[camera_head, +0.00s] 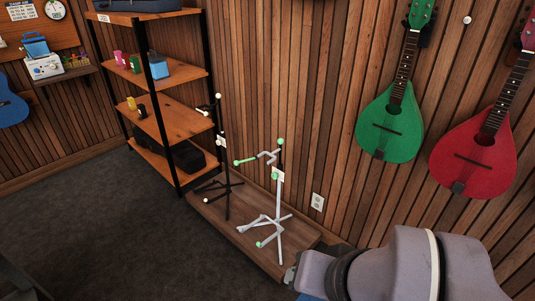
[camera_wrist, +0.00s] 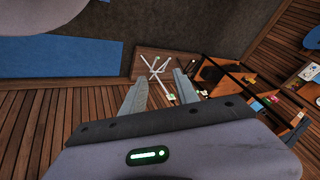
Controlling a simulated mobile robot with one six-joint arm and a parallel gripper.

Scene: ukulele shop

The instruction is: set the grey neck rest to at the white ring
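A light grey instrument stand (camera_head: 279,213) with green tips and knobs stands upright on a low wooden platform. Its grey neck rest (camera_head: 268,155) is a bent hook near the top, with a green-ended arm pointing left. A white tag hangs just below it. I cannot make out a white ring on the pole. In the wrist view the stand's splayed legs (camera_wrist: 155,67) show beyond my gripper (camera_wrist: 160,84). My gripper's two fingers are spread apart with nothing seen held between them. In the head view my arm is at the lower right, apart from the neck rest.
A black stand (camera_head: 227,175) with white tips is close on the left, on the same wooden platform (camera_head: 293,258). A wooden shelf unit (camera_head: 175,121) stands behind it. Green (camera_head: 390,125) and red (camera_head: 478,150) instruments hang on the right wall. The dark floor (camera_head: 110,235) at left is clear.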

